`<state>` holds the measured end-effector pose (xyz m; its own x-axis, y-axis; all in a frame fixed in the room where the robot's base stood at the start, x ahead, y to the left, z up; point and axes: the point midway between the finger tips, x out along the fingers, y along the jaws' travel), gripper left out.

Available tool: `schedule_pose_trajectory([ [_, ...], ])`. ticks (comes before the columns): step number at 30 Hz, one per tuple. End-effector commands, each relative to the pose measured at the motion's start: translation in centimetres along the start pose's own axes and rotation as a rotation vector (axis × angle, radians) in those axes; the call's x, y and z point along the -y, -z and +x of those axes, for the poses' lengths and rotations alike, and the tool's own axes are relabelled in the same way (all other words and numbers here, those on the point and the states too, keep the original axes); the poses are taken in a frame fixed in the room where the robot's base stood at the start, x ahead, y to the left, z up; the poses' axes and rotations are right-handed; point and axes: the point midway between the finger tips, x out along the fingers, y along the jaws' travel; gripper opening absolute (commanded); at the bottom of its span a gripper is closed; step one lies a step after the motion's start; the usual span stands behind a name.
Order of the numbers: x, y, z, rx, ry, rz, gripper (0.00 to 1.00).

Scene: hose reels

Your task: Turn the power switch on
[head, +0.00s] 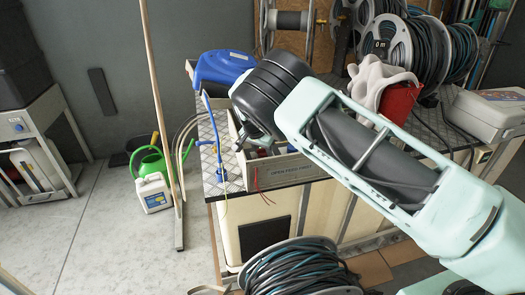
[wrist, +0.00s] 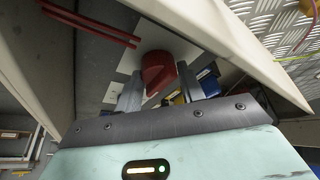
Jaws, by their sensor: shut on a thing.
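The power switch shows in the wrist view as a red rotary knob (wrist: 158,68) on a pale plate (wrist: 132,62). My gripper (wrist: 160,85) has one metal finger on each side of the knob and is shut on it. In the head view, my dark wrist hangs over an open pale box (head: 285,172) on the bench. The knob's markings cannot be read.
The box's pale walls stand close around my gripper in the wrist view. Red cables (wrist: 90,22) lie to the left, and blue and yellow parts (wrist: 205,82) to the right. A blue case (head: 222,68) stands behind the box, and a hose reel (head: 300,272) stands in front of the bench.

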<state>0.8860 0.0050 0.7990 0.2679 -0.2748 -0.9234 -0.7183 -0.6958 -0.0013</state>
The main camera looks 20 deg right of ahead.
Motion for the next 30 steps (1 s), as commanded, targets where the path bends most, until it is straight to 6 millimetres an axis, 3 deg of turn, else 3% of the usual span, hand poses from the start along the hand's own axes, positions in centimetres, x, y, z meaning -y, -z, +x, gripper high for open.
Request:
schedule_pose_trajectory([
  [7,-0.3,0.2,0.1,-0.001,-0.006,0.002,0.16],
  [8,-0.3,0.2,0.1,0.0,-0.006,0.002,0.44],
  [9,-0.3,0.2,0.1,0.0,-0.006,0.002,0.56],
  [10,-0.2,0.2,0.1,0.0,-0.005,0.001,0.59],
  [21,0.0,0.0,-0.6,0.0,-0.001,-0.001,0.59],
  [26,0.0,0.0,-3.1,0.0,0.002,0.0,0.59],
  [30,0.0,0.0,-6.3,0.001,0.003,-0.001,0.59],
])
